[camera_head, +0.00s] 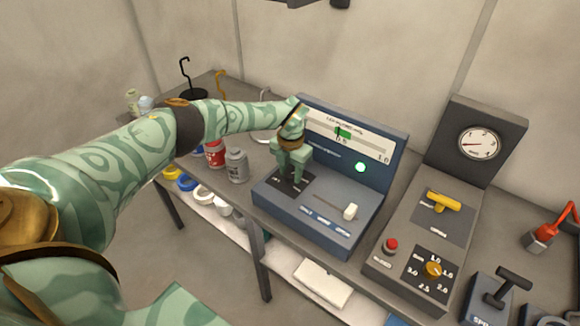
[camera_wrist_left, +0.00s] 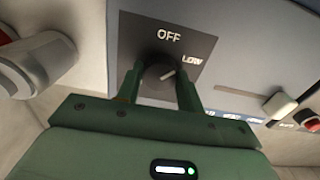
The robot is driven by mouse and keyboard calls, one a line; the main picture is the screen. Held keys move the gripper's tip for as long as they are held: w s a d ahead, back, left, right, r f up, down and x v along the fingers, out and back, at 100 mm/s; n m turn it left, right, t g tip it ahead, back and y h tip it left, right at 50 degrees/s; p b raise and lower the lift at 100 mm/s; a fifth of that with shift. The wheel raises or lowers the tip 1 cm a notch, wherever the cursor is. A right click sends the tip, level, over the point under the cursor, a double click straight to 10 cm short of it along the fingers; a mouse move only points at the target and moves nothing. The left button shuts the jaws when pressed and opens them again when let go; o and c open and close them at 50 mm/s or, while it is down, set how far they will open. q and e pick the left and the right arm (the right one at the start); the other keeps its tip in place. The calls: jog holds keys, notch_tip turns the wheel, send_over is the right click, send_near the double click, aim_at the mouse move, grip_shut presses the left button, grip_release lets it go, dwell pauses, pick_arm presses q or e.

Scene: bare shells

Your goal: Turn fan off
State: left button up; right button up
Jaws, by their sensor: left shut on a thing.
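The blue fan console (camera_head: 352,212) stands on the grey bench, with a scale display and a lit green lamp (camera_head: 360,167) on its back panel. Its dark dial plate (camera_wrist_left: 200,48) carries the words OFF at the top and LOW to the upper right in the left wrist view. The round dark knob (camera_wrist_left: 159,76) sits between the fingers of my left gripper (camera_wrist_left: 160,88), which is shut on it. A pale mark on the knob slants up to the right, toward LOW. In the head view my left gripper (camera_head: 291,178) hides the knob. My right gripper is out of view.
A white slider (camera_head: 350,211) is right of the knob on the console. A grey console with a gauge (camera_head: 480,143), yellow handle (camera_head: 443,202) and red button (camera_head: 390,245) stands to the right. Red and grey cans (camera_head: 237,166) stand left of my gripper.

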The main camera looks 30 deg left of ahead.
aim_at(291, 173)
pick_arm(q)
jog(key=n+p, duration=0.2)
jog(key=n, duration=0.2)
jog(key=shift+r+n, duration=0.15)
jog(key=shift+n, duration=0.15)
jog(key=n+p, duration=0.1)
jog(key=n, duration=0.3)
jog(key=shift+p, duration=0.3)
jog(key=o, duration=1)
jog(key=shift+r+p, duration=0.3)
jog(key=shift+r, duration=0.05)
notch_tip(291, 173, up, 6)
jog(key=shift+w+f+p, duration=0.1)
jog(key=shift+p, duration=1)
notch_tip(291, 173, up, 10)
jog(key=shift+f, duration=0.2)
